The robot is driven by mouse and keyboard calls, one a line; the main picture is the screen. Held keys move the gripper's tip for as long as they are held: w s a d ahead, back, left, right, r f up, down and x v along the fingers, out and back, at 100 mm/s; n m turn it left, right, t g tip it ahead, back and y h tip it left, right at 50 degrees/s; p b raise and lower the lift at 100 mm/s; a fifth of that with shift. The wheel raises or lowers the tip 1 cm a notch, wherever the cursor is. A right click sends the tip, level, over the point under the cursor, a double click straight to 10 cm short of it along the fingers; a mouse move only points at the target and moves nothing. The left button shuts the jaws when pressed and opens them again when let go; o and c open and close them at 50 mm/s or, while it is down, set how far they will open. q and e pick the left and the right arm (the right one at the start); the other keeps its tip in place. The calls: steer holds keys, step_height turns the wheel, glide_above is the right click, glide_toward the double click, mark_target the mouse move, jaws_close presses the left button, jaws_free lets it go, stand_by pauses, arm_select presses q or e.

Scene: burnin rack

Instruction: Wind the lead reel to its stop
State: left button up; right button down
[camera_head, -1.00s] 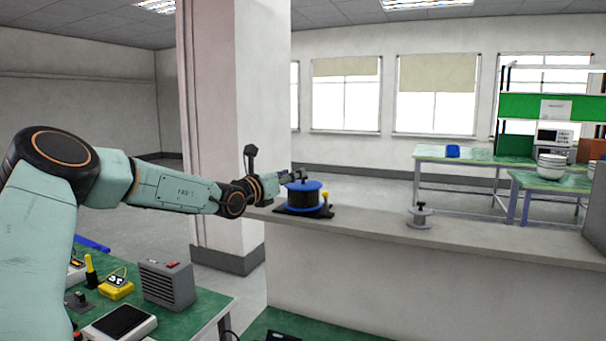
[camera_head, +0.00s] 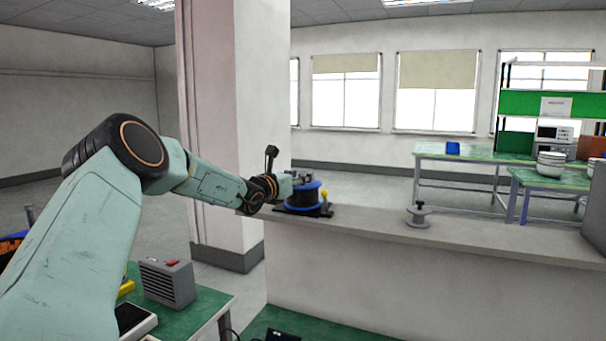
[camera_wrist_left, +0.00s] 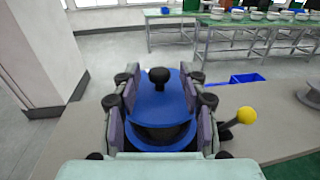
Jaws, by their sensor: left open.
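The lead reel (camera_head: 304,197) is a blue-flanged spool with a dark core. It sits upright on a dark base plate on the pale ledge, with a yellow-knobbed lever (camera_head: 325,195) at its right. My left gripper (camera_head: 303,178) is at the reel's top, coming from the left. In the left wrist view the reel (camera_wrist_left: 165,108) lies between the open fingers, one on each side, with a black knob (camera_wrist_left: 159,76) standing on its top flange. I cannot tell whether the fingers touch the reel. My right gripper is not in view.
A small grey spool (camera_head: 419,215) stands further right on the ledge (camera_head: 370,227). The ledge between is clear. A pillar (camera_head: 235,130) rises behind my left forearm. A green bench with a grey box (camera_head: 167,283) stands at lower left.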

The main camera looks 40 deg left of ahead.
arm_select(q)
steer(key=shift+w+a, duration=0.3)
steer(key=shift+w, duration=0.35)
steer(key=shift+w+d+p, duration=0.1)
steer(key=shift+w+p, duration=0.25)
steer(key=shift+w, duration=0.25)
steer(key=shift+s, duration=0.1)
steer(key=shift+c, duration=1.3)
jaws_close()
